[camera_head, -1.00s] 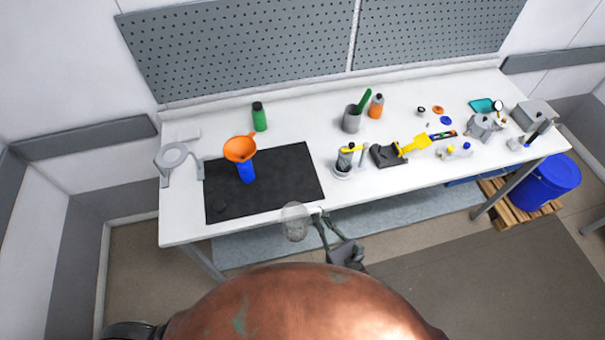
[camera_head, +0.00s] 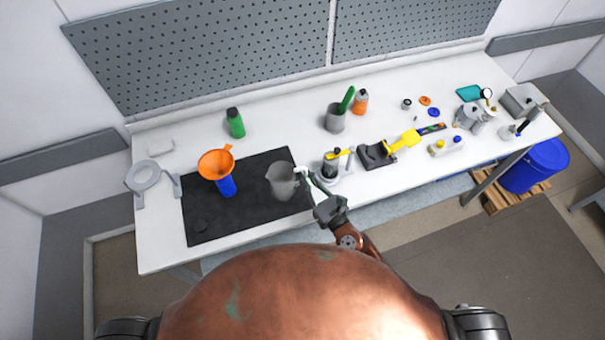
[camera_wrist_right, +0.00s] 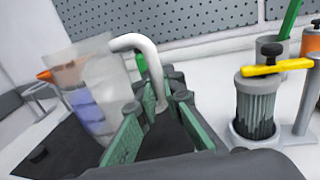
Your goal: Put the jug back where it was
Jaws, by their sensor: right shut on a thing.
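The clear jug (camera_head: 283,182) is over the right part of the black mat (camera_head: 222,226) in the head view. It looks upright there; whether its base touches the mat I cannot tell. My right gripper (camera_head: 312,178) is shut on the jug's handle, on the jug's right side. In the right wrist view the jug (camera_wrist_right: 95,90) is see-through, and its white handle (camera_wrist_right: 150,65) runs down between the green fingers (camera_wrist_right: 155,125). My left gripper is not in view.
A blue bottle (camera_head: 227,187) with an orange funnel (camera_head: 216,163) stands on the mat left of the jug. A grey holder with a yellow-handled cylinder (camera_head: 331,165) stands close right of my gripper. A green bottle (camera_head: 235,123) stands behind. The mat's front is mostly clear.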

